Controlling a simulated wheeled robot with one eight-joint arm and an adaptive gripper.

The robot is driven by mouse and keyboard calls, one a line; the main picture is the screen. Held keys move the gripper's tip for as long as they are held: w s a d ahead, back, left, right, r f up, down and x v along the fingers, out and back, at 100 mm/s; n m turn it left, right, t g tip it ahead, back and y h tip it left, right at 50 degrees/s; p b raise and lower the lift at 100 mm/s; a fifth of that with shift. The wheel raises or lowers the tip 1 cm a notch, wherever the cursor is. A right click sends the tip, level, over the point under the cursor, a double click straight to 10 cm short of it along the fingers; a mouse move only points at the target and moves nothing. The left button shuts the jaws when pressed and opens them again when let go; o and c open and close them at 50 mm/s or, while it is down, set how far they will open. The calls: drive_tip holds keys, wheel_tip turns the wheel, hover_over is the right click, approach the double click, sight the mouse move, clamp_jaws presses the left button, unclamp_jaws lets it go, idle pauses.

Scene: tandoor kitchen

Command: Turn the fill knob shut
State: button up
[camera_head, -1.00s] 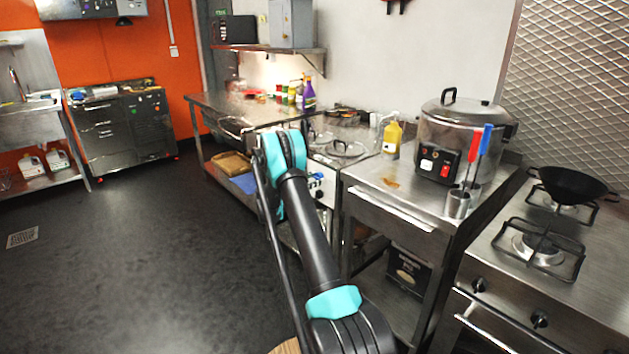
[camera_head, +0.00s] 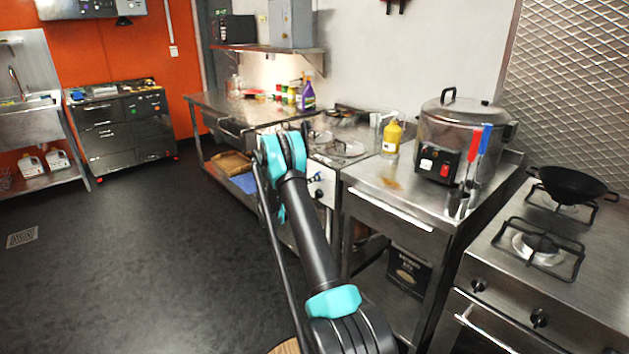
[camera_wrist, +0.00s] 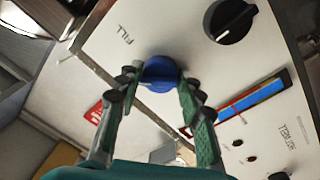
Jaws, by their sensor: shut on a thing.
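The fill knob (camera_wrist: 160,72) is a round blue knob on a white panel, beside the printed word FILL in the wrist view. My gripper (camera_wrist: 158,88) has its two green fingers on either side of the knob, shut on it. In the head view my arm reaches toward the white-fronted unit (camera_head: 322,184) near the middle. There the arm hides the knob and the gripper.
On the same panel are a black knob (camera_wrist: 230,20) and a red, yellow and blue gauge strip (camera_wrist: 250,103). To the right stand a steel cart (camera_head: 400,212) with a big cooker (camera_head: 462,135), and a stove (camera_head: 560,285). The dark floor (camera_head: 150,260) at left is clear.

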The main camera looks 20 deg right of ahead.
drive_tip(key=shift+a+n+t, duration=0.1)
drive_tip(key=shift+n+t, duration=0.4)
drive_tip(key=shift+n, duration=4.1)
drive_tip(key=o, duration=1.1)
drive_tip(key=shift+o, duration=0.2)
drive_tip(key=v, duration=1.2)
drive_tip(key=shift+s, duration=0.1)
